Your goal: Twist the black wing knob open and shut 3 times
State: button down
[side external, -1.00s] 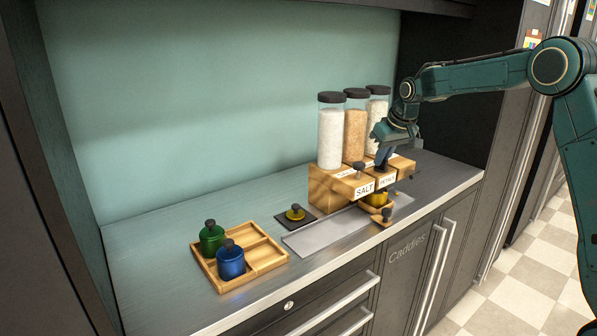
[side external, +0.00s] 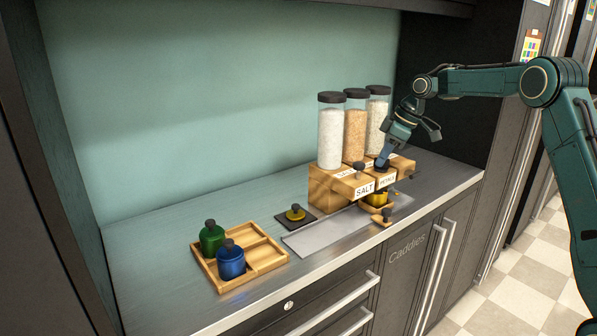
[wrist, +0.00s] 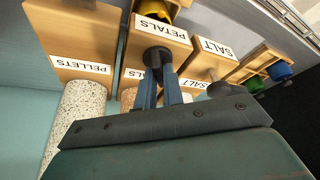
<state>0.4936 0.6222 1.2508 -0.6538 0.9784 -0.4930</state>
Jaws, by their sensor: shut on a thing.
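The black wing knob (wrist: 157,58) sits on top of the wooden block labelled PETALS (wrist: 160,33). My gripper (wrist: 163,84) is shut on the knob, its two blue fingers on either side of it. In the side external view my gripper (side external: 382,163) comes down onto the knob from above, and the fingers largely hide it there. A yellow cup (side external: 376,199) stands beneath the front of the PETALS block.
Wooden SALT block (side external: 352,186) with its own dark knob (side external: 359,168) stands close on the left. Tall jars (side external: 331,135) rise behind. A wooden tray (side external: 265,257) holds green (side external: 211,240) and blue (side external: 231,264) cups.

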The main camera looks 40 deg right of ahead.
dwell(0.4)
jog(key=c, duration=1.5)
grip_release()
jog(key=shift+r, duration=0.1)
jog(key=v, duration=0.7)
jog(key=shift+s+d+r, duration=0.1)
jog(key=shift+d+r, duration=0.05)
jog(key=shift+r, duration=0.1)
jog(key=shift+s+a+r, duration=0.15)
jog(key=shift+s+r, duration=0.35)
jog(key=shift+r, duration=0.3)
jog(key=shift+s+a+r, duration=0.15)
jog(key=shift+s+r, duration=0.3)
jog(key=shift+r, duration=0.3)
jog(key=shift+s+a+r, duration=0.15)
jog(key=shift+s+r, duration=0.35)
jog(key=shift+r, duration=0.3)
